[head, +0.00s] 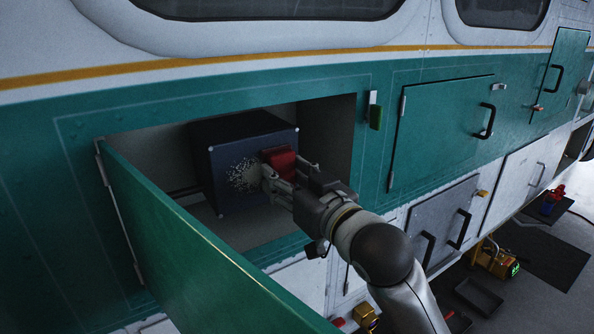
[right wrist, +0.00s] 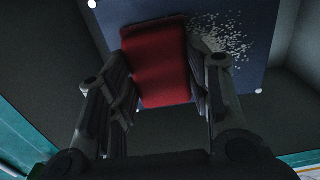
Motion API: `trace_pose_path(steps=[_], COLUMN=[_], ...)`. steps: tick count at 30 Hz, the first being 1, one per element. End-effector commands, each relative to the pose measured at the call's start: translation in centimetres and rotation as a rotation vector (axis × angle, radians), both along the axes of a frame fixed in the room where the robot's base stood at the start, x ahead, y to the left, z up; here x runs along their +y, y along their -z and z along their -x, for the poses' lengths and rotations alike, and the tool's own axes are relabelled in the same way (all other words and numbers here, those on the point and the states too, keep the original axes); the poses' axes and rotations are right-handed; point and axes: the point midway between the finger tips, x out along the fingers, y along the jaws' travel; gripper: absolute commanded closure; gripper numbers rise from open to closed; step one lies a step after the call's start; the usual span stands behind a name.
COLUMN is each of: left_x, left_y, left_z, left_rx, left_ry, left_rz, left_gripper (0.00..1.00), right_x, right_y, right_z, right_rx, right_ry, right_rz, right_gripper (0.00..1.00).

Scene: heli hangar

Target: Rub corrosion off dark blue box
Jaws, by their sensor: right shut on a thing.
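The dark blue box (head: 225,151) sits inside an open compartment in the side of the helicopter. A patch of pale speckled corrosion (head: 243,174) shows on its front face, left of my right gripper. My right gripper (head: 278,172) reaches into the compartment and is shut on a red pad (head: 281,158). In the right wrist view, the red pad (right wrist: 157,62) is between the two fingers, against or close to the box face (right wrist: 258,15); I cannot tell if it touches. The corrosion (right wrist: 223,38) lies just right of the pad there. My left gripper is not in view.
The open green door (head: 190,250) hangs out at the compartment's left and front. Closed green doors (head: 445,115) are to the right. A yellow device (head: 497,260), dark trays (head: 478,296) and a red item (head: 555,195) are at the lower right.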

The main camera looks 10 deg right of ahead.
Motion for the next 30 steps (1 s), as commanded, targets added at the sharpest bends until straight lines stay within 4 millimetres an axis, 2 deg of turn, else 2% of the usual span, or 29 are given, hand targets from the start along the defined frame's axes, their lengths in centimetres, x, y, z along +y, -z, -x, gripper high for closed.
trace_pose_path(steps=[3,11,21,30], left_x=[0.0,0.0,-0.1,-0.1], left_y=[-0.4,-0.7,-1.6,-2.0], left_z=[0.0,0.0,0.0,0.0], left_rx=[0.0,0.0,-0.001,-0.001], left_ry=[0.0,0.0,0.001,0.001], left_rz=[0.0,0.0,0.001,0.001], left_gripper=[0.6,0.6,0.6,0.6], right_x=[1.0,1.9,4.5,5.7], right_y=[-0.1,-0.1,-0.1,-0.1], right_z=[0.3,0.7,1.9,2.4], right_rx=[0.001,0.001,0.002,0.002], right_ry=[-0.004,-0.006,-0.005,-0.005], right_rz=[-0.002,-0.003,-0.003,-0.004], right_gripper=[0.73,0.73,0.73,0.73])
